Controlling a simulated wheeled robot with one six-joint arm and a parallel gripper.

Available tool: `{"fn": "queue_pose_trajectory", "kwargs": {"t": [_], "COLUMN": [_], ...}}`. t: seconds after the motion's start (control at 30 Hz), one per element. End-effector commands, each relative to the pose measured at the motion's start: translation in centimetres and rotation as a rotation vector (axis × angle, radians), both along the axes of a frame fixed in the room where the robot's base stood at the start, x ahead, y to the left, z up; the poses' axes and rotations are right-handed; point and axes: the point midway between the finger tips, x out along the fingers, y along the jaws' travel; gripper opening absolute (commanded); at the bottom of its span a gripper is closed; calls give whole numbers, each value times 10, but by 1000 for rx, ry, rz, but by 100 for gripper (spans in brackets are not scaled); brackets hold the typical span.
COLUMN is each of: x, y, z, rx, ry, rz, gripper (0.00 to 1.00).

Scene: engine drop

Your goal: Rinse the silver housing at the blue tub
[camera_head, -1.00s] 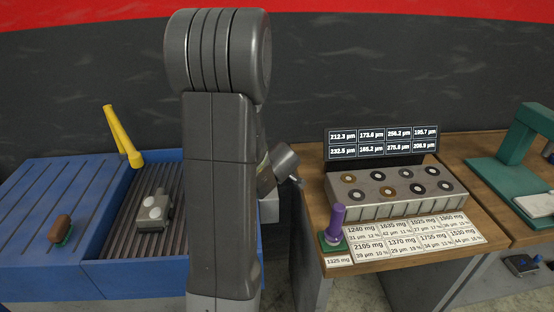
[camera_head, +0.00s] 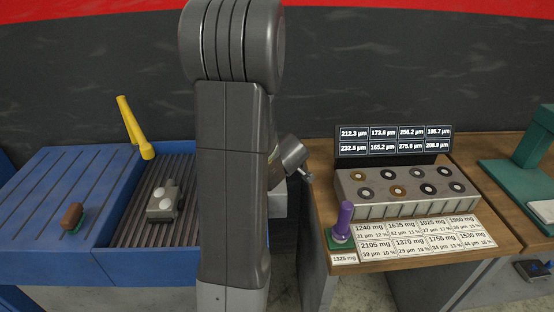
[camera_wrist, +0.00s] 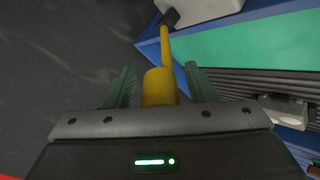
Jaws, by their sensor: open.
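The silver housing (camera_head: 163,203), a small grey block with two pale round tops, sits on the ribbed floor of the blue tub (camera_head: 118,226). A yellow spout (camera_head: 134,127) stands at the tub's back edge. In the wrist view, my gripper (camera_wrist: 160,82) is open, its two green fingers spread apart. The yellow spout (camera_wrist: 160,86) shows between the fingers; I cannot tell whether they touch it. The housing (camera_wrist: 283,110) lies off to the right there, away from the fingers. In the head view, my arm hides the tub's right part, and my gripper does not show.
A brown-handled brush (camera_head: 73,217) lies on the blue ribbed board left of the tub. To the right, a wooden bench (camera_head: 322,197) holds a block of rings (camera_head: 405,190), label cards and a purple-handled tool (camera_head: 342,220). A teal machine (camera_head: 522,150) stands far right.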

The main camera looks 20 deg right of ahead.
Motion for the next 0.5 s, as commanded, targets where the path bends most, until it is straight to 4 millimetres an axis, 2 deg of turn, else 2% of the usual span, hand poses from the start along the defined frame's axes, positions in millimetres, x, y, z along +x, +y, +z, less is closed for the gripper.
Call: {"fn": "queue_pose_trajectory", "kwargs": {"t": [0.23, 0.5], "x": [-17, -63], "y": [1, 6], "z": [17, 59], "rx": [-1, -2], "ry": [-1, -1], "rz": [-1, -4], "gripper": [49, 49]}}
